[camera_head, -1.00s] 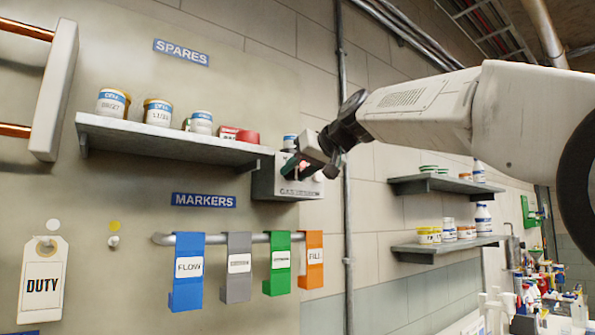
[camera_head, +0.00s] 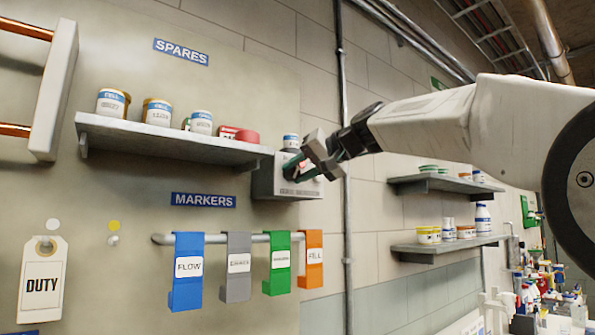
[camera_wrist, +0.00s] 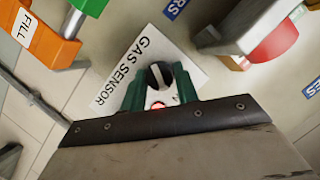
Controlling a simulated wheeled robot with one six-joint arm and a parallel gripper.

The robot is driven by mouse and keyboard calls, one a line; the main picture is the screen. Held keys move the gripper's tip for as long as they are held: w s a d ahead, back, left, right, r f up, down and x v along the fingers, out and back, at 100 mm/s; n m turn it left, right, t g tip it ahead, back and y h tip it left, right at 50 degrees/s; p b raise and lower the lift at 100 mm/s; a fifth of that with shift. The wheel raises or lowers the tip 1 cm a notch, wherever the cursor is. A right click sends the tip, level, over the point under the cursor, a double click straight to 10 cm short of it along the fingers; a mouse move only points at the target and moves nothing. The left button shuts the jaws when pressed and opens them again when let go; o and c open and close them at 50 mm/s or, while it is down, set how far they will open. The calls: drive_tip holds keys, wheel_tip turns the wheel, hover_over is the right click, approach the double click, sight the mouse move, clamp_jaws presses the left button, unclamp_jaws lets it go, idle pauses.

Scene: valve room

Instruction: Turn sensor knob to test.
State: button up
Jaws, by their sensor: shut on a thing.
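The gas sensor box (camera_head: 287,187) is a grey box on the wall at the right end of the spares shelf. In the wrist view its pale face reads GAS SENSOR (camera_wrist: 125,70). A dark round knob (camera_wrist: 154,76) with a light mark sits on that face, and a small red light (camera_wrist: 158,105) glows beside it. My gripper (camera_head: 294,166) is at the front of the box. In the wrist view its two green fingers (camera_wrist: 160,84) are shut on the knob, one on each side. My gripper hides part of the box in the head view. I cannot read the knob's position markings.
Below hang blue, grey, green and orange markers (camera_head: 310,260) on a rail. A vertical conduit (camera_head: 346,220) runs just right of the box.

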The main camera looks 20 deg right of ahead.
drive_tip(key=m+y, duration=0.1)
drive_tip(key=m, duration=0.1)
drive_tip(key=m+y, duration=0.1)
drive_tip(key=m, duration=0.2)
drive_tip(key=shift+d+f+t+y, duration=0.2)
drive_tip(key=shift+t+y, duration=0.1)
drive_tip(key=shift+y, duration=0.1)
drive_tip(key=m, duration=0.2)
drive_tip(key=m+t+y, duration=0.1)
drive_tip(key=m, duration=0.2)
drive_tip(key=shift+f+m+t+y, duration=0.15)
drive_tip(key=shift+m+t+y, duration=0.15)
drive_tip(key=o, duration=1)
drive_tip(key=shift+c, duration=0.2)
drive_tip(key=v, duration=0.7)
drive_tip(key=shift+s+d, duration=0.2)
drive_tip(key=shift+s, duration=0.05)
